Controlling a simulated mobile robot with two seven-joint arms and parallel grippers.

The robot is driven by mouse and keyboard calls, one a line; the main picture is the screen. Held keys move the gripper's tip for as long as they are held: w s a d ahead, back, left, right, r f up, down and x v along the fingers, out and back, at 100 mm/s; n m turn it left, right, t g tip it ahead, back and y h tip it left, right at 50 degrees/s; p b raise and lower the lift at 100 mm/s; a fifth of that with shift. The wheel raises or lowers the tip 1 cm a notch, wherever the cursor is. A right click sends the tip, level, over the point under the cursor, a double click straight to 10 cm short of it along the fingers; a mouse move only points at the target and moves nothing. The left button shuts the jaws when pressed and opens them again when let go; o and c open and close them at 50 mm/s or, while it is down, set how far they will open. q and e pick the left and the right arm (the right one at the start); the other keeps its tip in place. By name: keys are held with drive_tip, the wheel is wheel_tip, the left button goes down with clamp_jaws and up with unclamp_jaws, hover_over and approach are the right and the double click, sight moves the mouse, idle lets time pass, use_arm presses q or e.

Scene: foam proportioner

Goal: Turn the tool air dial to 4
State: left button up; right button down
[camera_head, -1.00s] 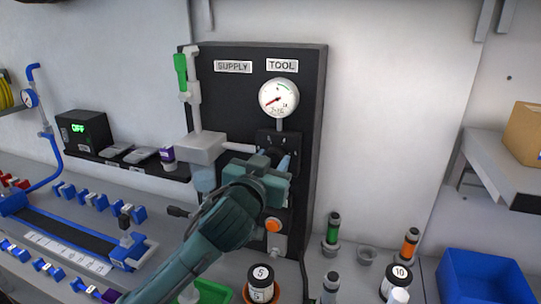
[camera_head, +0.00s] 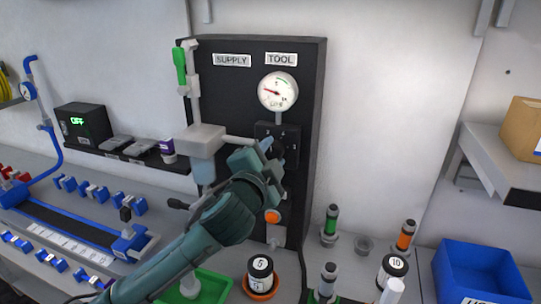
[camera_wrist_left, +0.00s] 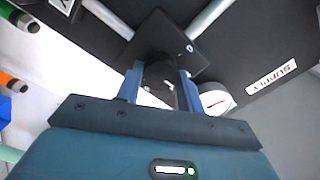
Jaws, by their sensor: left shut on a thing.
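The tool air dial is a dark knob on a black square plate (camera_head: 290,138) below the TOOL label (camera_head: 281,59). My left gripper (camera_head: 270,150) reaches it from the lower left. In the left wrist view the fingers (camera_wrist_left: 160,88) are shut on the dark tool air dial (camera_wrist_left: 157,74), one on each side. In the head view the gripper mostly hides the knob, so its setting cannot be read. The round white gauge (camera_head: 278,91) above has a red needle pointing left and slightly up. My right gripper is not in view.
The black panel also carries a SUPPLY label (camera_head: 232,60), a green-handled valve (camera_head: 180,66) and an orange button (camera_head: 272,216). A green tray (camera_head: 210,287), a jar marked 5 (camera_head: 260,268) and a blue bin (camera_head: 480,272) stand on the bench.

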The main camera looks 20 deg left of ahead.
use_arm(q)
drive_tip(key=m, duration=0.5)
drive_tip(key=shift+m, duration=0.3)
idle(0.4)
drive_tip(key=o, duration=1)
drive_tip(key=shift+f, duration=0.1)
